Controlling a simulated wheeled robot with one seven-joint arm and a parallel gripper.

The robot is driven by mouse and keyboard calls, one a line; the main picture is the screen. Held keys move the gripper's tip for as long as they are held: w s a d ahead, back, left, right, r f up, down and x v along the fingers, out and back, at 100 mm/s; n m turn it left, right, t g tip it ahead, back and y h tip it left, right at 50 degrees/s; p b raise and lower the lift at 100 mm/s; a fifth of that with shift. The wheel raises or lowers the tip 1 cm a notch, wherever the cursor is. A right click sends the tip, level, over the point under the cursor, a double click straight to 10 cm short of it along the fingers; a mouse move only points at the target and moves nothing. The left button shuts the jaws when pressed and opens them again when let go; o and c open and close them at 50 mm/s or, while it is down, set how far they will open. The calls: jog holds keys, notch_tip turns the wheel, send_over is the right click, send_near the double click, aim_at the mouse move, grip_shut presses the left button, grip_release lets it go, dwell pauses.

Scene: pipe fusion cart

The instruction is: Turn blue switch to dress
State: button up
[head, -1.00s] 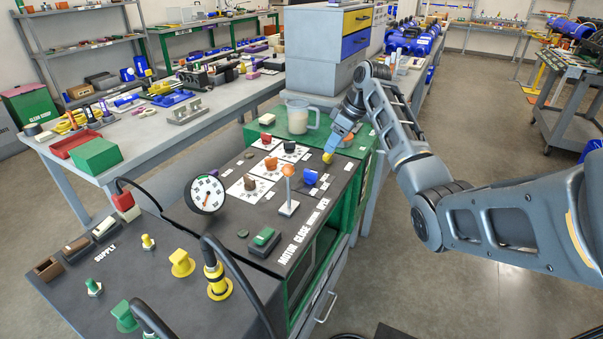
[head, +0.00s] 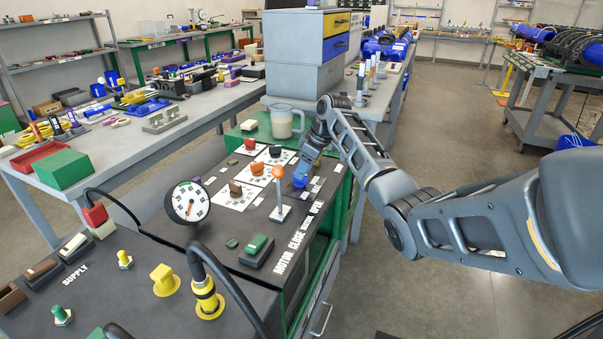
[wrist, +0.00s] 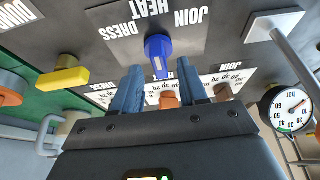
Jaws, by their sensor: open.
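The blue switch (wrist: 158,50) is a knob on the dark panel in the wrist view, with HEAT, JOIN and DRESS labels around it; DRESS (wrist: 121,33) is to its left in this upside-down picture. Which label it points to is unclear. It also shows in the head view (head: 300,181), partly behind my gripper. My gripper (wrist: 161,70) is open, one finger on either side of the switch in the wrist view, and holds nothing. Whether the fingers touch the switch is not clear. In the head view my gripper (head: 306,170) is right above the switch.
An orange-tipped lever (head: 279,174) stands just left of the blue switch. Orange (head: 257,168) and brown (head: 235,189) knobs are farther left. A jug (head: 282,122) stands behind the panel.

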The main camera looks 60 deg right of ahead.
jog(key=shift+x, duration=1.1)
grip_shut()
